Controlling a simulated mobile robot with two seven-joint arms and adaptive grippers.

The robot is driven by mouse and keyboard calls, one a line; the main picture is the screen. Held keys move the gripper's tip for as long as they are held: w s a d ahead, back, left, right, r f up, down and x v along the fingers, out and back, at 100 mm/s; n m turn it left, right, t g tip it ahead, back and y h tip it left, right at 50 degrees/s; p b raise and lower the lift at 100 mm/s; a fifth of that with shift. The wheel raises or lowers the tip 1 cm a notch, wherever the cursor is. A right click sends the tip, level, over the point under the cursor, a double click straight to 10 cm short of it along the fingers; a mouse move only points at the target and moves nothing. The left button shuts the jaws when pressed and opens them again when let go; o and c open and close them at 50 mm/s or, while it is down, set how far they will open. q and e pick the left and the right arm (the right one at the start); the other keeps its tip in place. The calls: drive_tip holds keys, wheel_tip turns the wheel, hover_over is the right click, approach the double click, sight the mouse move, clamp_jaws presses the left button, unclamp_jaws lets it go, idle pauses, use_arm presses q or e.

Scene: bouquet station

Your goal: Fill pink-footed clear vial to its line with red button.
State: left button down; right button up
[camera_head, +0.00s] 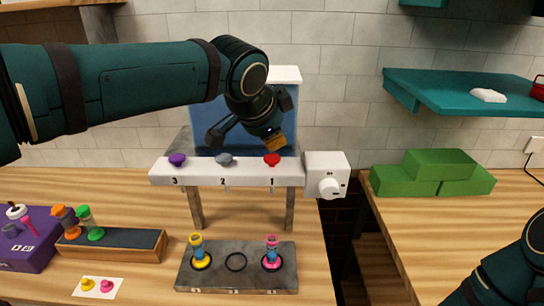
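The pink-footed vial (271,254) stands upright on the right ring of the dark grey base plate (235,284), below the red button. Its pink foot and top and a bluish middle show; its line and fill level are too small to tell. The red button (272,159) sits at the right of the white dispenser bar (250,174), above the number 1.
A grey button (224,159) and purple button (177,160) share the bar. A white dial box (327,178) adjoins its right. A yellow-footed vial (199,254) stands on the plate's left ring; the middle ring is empty. A rack (112,246) and purple box (30,258) are left.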

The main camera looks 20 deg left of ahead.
use_arm(q)
drive_tip(key=shift+f, duration=0.1)
drive_tip(key=shift+f+b, duration=0.35)
drive_tip(key=shift+b, duration=0.05)
drive_tip(key=shift+f+b, duration=0.45)
drive_tip(key=shift+f, duration=0.15)
idle(1.0)
drive_tip(key=shift+r, duration=0.1)
drive_tip(key=shift+r+p, duration=0.85)
drive_tip(key=shift+r, duration=0.1)
wheel_tip(320, 180, up, 5)
drive_tip(key=p, duration=0.4)
idle(0.4)
